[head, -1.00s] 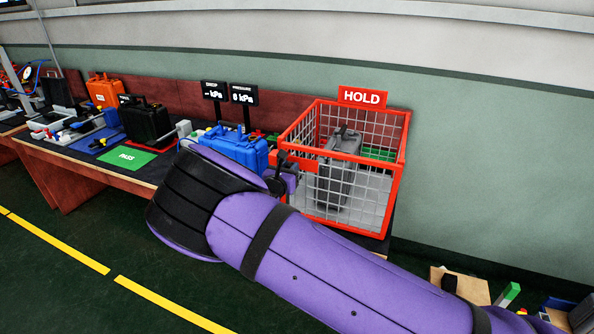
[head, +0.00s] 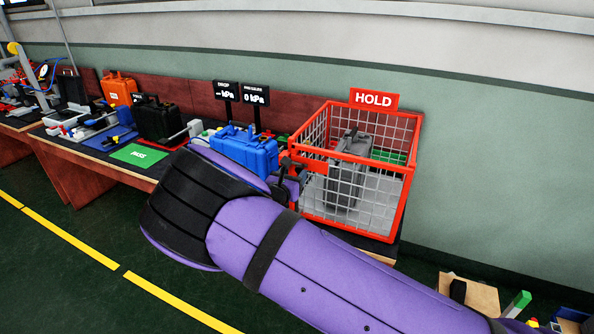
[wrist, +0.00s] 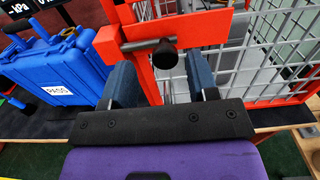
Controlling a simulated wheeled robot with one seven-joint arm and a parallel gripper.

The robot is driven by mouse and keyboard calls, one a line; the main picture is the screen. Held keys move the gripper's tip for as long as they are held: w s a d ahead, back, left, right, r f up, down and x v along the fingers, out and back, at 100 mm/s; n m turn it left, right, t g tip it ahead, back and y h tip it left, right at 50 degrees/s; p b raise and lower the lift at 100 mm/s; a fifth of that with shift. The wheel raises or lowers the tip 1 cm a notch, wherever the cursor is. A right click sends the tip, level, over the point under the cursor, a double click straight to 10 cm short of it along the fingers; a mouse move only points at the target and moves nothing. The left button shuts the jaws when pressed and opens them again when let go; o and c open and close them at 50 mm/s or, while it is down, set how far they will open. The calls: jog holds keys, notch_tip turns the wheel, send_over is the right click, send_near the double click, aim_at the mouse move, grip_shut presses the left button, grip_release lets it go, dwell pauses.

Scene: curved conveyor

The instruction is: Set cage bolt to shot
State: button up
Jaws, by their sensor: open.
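The red-framed wire cage (head: 408,185) stands on the bench under the HOLD sign (head: 373,99). My gripper (wrist: 161,82) is open, with a blue-grey finger on each side of the upright, just below the knob. I see no contact between fingers and knob.
A grey case (head: 347,172) stands inside the cage. A blue case (head: 243,150) is close on the left; its PASS label (wrist: 58,91) shows in the wrist view. Open floor lies in front.

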jog(key=v, duration=0.7)
jog(key=shift+s, duration=0.25)
jog(key=shift+a+r, duration=0.1)
jog(key=s+d+r+m+g+h, duration=0.1)
jog(key=d+r+m+g+h, duration=0.1)
jog(key=d+r+m+g, duration=0.8)
jog(key=s+d+r+m+g+h, duration=0.15)
jog(key=d+r+m, duration=0.4)
jog(key=d, duration=1.05)
jog(key=s+d+r+m+g+y, duration=0.35)
jog(key=s+d+r+m, duration=0.4)
jog(key=s+d, duration=0.25)
jog(key=s+d+r+m+t+y, duration=0.1)
jog(key=s+r+m+y, duration=0.2)
jog(key=s, duration=0.8)
jog(key=s+d+r+m+t+y, duration=0.2)
jog(key=s+r+m, duration=0.3)
jog(key=s, duration=0.7)
jog(key=shift+s+d+r+m+y, duration=0.3)
jog(key=shift+d+r+m+y, duration=0.1)
jog(key=shift+m+y, duration=0.15)
